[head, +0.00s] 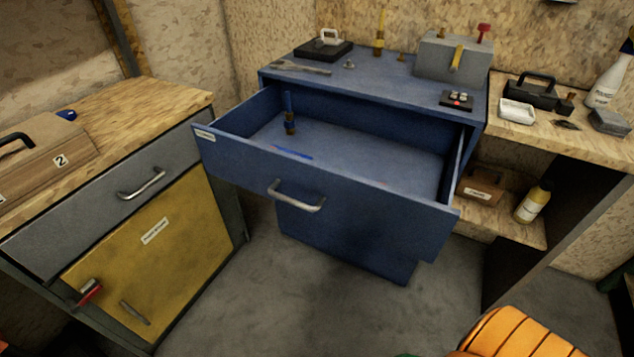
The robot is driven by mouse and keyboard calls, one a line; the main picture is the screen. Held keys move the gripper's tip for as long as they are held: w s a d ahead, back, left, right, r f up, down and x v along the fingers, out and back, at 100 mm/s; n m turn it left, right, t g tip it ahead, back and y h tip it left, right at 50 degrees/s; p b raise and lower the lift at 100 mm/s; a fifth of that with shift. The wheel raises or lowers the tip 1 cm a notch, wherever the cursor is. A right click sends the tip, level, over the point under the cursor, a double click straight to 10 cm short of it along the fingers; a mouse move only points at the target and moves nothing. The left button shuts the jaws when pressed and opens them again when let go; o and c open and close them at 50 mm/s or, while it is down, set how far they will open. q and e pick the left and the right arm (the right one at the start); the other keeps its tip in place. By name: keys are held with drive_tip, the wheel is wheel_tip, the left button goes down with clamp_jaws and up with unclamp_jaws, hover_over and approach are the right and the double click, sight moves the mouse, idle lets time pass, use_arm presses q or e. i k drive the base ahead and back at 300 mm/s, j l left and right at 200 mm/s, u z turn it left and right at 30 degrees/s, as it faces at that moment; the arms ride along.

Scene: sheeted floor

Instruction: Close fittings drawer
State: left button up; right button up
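The blue fittings drawer (345,202) is pulled out of the blue cabinet (385,85) in the middle of the head view. Its front has a silver bar handle (296,197) and a small white label at the upper left corner, too small to read. Inside the drawer, a blue and brass fitting (290,115) stands upright at the left, and a thin blue strip (292,153) lies near the front. The rest of the drawer floor looks mostly bare. Neither of my grippers shows in the head view, and nothing touches the handle.
A wooden-topped grey cabinet with a yellow door (150,250) stands close on the left. A wooden shelf unit (555,135) stands on the right, with a yellow bottle (533,202) on its lower shelf. An orange ribbed object (515,335) is at the bottom right. Grey floor (300,310) is clear in front.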

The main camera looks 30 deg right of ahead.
sight(417, 156)
drive_tip(key=i+l, duration=0.1)
drive_tip(key=l, duration=0.3)
drive_tip(key=i+l, duration=0.15)
drive_tip(key=l, duration=0.3)
drive_tip(key=i+l, duration=0.1)
drive_tip(key=l, duration=0.3)
drive_tip(key=i+j+z, duration=0.1)
drive_tip(key=z, duration=0.25)
drive_tip(key=j+z, duration=0.2)
drive_tip(key=z, duration=0.15)
drive_tip(key=i+j+z, duration=0.1)
drive_tip(key=z, duration=0.25)
